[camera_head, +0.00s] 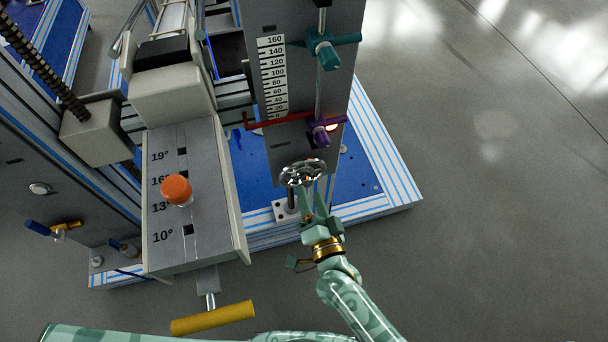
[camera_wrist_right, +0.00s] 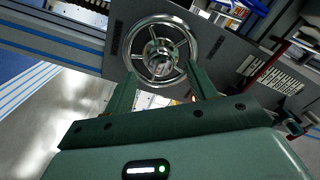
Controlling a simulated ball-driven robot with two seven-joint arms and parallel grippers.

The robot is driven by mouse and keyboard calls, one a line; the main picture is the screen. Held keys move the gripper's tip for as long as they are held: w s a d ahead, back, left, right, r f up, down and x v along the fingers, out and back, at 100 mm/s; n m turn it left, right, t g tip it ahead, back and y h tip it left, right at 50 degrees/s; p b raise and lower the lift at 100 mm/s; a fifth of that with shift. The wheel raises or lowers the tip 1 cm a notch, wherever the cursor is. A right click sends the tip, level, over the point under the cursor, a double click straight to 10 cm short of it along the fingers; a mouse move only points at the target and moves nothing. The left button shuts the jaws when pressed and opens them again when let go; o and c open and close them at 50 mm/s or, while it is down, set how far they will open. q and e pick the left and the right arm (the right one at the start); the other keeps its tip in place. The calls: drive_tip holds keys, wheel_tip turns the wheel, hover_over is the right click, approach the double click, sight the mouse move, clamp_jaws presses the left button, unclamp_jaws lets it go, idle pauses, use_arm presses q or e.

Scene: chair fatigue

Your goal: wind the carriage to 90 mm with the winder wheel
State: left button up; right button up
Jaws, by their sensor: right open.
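The chrome winder wheel (camera_head: 302,173) is mounted low on the grey upright panel, and it also shows in the right wrist view (camera_wrist_right: 127,52). My right gripper (camera_head: 313,198) is open, with its fingertips close to the wheel's near side. In the wrist view the two fingers stand apart below the wheel's hub; whether they touch the wheel I cannot tell. The white scale (camera_head: 272,78) runs from 0 to 160. A red pointer bar (camera_head: 270,119) lies near its 0 end, beside a purple clamp handle (camera_head: 319,130). My left gripper is out of view.
A teal clamp handle (camera_head: 324,50) sits higher on the rod. To the left is an angle plate (camera_head: 200,235) with an orange knob (camera_head: 176,190) and a yellow handle (camera_head: 213,318). The blue base (camera_head: 365,170) stands under the panel. Clear floor (camera_head: 500,200) lies to the right.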

drive_tip(key=shift+r+n, duration=0.15)
drive_tip(key=shift+n, duration=0.35)
drive_tip(key=shift+n+p, duration=0.4)
drive_tip(key=shift+n, duration=0.8)
drive_tip(key=shift+a, duration=0.1)
drive_tip(key=shift+w, duration=0.15)
